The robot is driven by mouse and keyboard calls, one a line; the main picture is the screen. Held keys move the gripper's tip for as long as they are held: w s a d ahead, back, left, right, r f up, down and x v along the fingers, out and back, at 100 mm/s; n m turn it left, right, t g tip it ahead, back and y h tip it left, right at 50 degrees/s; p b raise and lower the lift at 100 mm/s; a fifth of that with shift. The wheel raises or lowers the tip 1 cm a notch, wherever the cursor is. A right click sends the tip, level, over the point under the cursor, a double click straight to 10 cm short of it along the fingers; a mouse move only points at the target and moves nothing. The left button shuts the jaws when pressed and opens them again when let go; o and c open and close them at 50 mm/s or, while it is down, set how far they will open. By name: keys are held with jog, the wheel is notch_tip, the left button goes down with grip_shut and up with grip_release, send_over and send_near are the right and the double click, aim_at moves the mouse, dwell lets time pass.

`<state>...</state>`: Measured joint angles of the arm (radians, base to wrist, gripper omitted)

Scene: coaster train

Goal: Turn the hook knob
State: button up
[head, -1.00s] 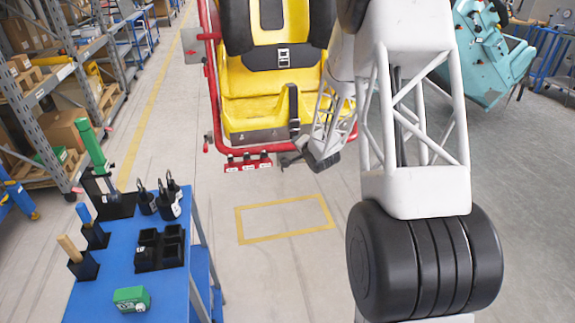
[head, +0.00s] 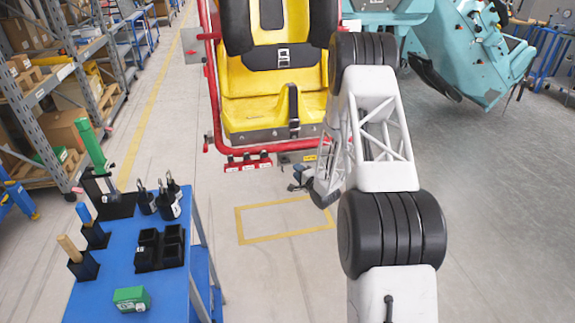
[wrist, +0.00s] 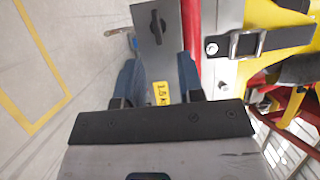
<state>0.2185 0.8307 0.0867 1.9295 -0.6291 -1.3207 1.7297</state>
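A dark knob (wrist: 157,27) stands on a grey plate (wrist: 172,52) in the wrist view. The plate has a yellow label (wrist: 161,93) at its lower end. My gripper (wrist: 158,60) is open, with its two blue-grey fingers apart and nothing between them but the view of the plate. The knob lies ahead of the fingertips, roughly centred between them, and looks apart from them. In the head view, my gripper (head: 297,180) is small and sits just below the seat's lower edge, near the yellow label (head: 309,158). The knob cannot be made out there.
A yellow seat (head: 262,100) in a red frame (head: 216,110) stands ahead, with red labelled blocks (head: 247,163) below it. A strap buckle (wrist: 243,44) lies right of the plate. A blue tool cart (head: 150,280) stands at left. The floor between is clear.

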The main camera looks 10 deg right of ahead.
aim_at(285, 161)
jog(key=shift+f, duration=0.2)
jog(key=shift+w, duration=0.15)
jog(key=x, duration=0.7)
jog(key=shift+w+a, duration=0.15)
jog(key=shift+w, duration=0.05)
dwell(0.4)
grip_shut()
